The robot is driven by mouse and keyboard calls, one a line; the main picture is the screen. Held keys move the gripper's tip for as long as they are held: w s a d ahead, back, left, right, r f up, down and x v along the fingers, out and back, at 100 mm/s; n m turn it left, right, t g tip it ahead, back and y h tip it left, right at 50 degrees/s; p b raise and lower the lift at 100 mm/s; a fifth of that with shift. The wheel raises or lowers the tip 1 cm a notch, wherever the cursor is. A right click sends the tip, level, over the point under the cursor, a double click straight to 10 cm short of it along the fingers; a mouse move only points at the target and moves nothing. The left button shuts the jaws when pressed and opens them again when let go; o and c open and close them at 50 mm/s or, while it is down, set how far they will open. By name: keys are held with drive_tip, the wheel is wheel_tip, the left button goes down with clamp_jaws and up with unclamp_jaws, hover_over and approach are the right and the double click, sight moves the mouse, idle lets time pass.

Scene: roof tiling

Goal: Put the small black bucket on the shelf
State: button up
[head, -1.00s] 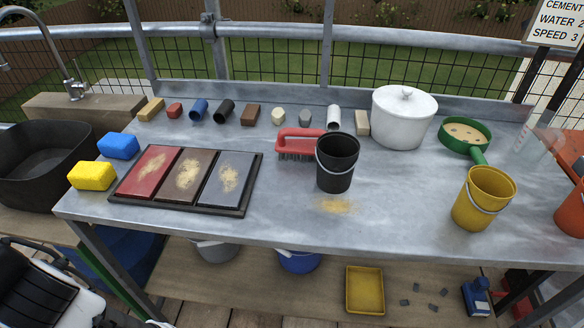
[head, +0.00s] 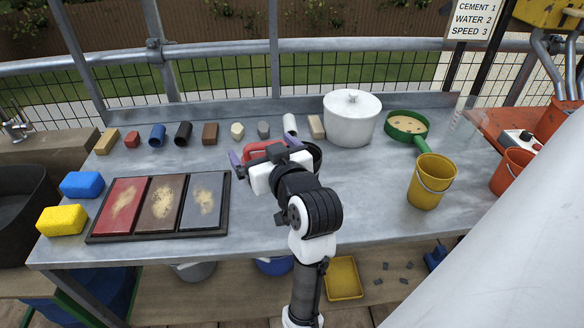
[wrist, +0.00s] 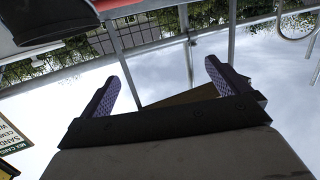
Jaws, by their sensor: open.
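The small black bucket (head: 316,153) stands on the grey metal table (head: 352,190), mostly hidden behind my arm in the head view. In the wrist view, a dark rounded object that looks like the bucket (wrist: 40,22) shows at the upper left, outside the fingers. My gripper (head: 262,148) is open, with purple fingers spread and empty above the table, left of the bucket. A wooden lower shelf (head: 215,305) runs under the table.
A red-handled brush (head: 262,150) lies behind my gripper. A tile tray (head: 228,205) is at left. A white pot (head: 351,125), green sieve (head: 405,123) and yellow bucket (head: 430,182) stand right. The shelf holds a yellow tray (head: 343,280), grey bucket (head: 197,270) and blue bucket (head: 274,266).

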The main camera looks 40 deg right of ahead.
drive_tip(key=s+d+f+m+g+h, duration=0.1)
drive_tip(key=s+d+f+m+g, duration=0.2)
drive_tip(key=s+d, duration=0.6)
drive_tip(key=shift+n, duration=0.4)
drive_tip(key=shift+s+a+f+p+x, duration=0.1)
drive_tip(key=shift+a+f+p+x, duration=0.4)
drive_tip(key=shift+x, duration=1.55)
drive_tip(key=shift+s+d+f+p+x, duration=0.15)
drive_tip(key=shift+p+x, duration=0.6)
drive_tip(key=shift+x, duration=1.35)
drive_tip(key=shift+a+f+p+x, duration=0.3)
drive_tip(key=shift+p+x, duration=0.35)
drive_tip(key=shift+x, duration=1.4)
drive_tip(key=shift+c, duration=0.3)
drive_tip(key=c, duration=0.9)
drive_tip(key=shift+r, duration=0.1)
